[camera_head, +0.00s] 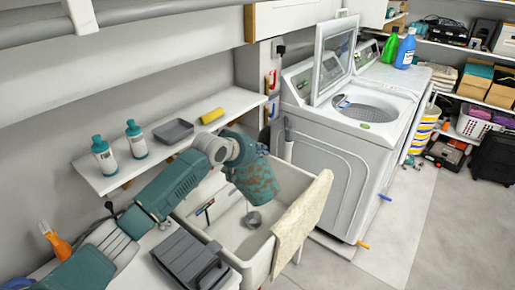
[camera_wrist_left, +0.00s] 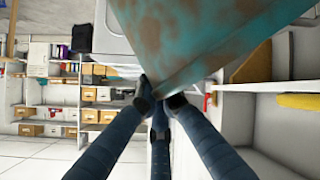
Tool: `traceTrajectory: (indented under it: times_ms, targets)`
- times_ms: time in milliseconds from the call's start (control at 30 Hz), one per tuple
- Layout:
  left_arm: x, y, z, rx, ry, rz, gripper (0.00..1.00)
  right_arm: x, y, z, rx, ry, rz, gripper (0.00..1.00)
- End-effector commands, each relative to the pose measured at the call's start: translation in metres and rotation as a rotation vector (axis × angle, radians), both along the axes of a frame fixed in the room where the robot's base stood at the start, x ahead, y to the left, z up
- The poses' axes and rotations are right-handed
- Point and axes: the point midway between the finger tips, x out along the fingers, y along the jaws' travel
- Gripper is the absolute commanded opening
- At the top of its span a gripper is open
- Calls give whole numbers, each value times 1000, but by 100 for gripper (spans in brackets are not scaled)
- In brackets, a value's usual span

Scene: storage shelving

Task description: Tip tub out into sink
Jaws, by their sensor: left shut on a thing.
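The tub (camera_head: 257,182) is teal with rusty brown patches. My left gripper (camera_wrist_left: 160,98) is shut on its edge and holds it up over the sink. In the head view the fingers are mostly hidden at the tub. The tub looks tilted; its opening and contents do not show clearly. The tub fills the top of the left wrist view (camera_wrist_left: 215,35). The white sink (camera_head: 228,225) stands below, with a small tool (camera_head: 204,207) and a round grey piece (camera_head: 252,219) inside. My right gripper is not in view.
A cloth (camera_head: 303,222) hangs over the sink's right rim. A wall shelf (camera_head: 232,104) behind carries teal bottles (camera_head: 136,138), a grey tray (camera_head: 173,131) and a yellow roll (camera_head: 212,116). A washer (camera_head: 335,165) with raised lid stands right of the sink. The floor at right is open.

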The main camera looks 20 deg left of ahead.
Motion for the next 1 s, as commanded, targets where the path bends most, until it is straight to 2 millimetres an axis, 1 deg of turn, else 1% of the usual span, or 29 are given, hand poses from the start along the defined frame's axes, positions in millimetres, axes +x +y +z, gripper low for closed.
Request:
traceTrajectory:
  times_ms: [100,167,267,400,600,733,900,1000]
  targets:
    - [-3,-10,1,150,-56,-4,0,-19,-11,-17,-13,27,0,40]
    - [-4,-10,10,224,-77,-2,0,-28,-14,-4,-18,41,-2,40]
    - [-4,-12,11,345,-121,-1,0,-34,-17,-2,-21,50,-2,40]
    - [-4,-13,12,496,-173,-1,0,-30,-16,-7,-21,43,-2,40]
    - [-4,-12,16,622,-216,1,0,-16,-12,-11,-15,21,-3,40]
    - [-4,-12,18,643,-222,3,0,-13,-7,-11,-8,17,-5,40]
    - [-4,-12,18,643,-222,3,0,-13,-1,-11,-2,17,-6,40]
    - [-5,-11,16,642,-222,2,0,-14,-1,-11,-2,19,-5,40]
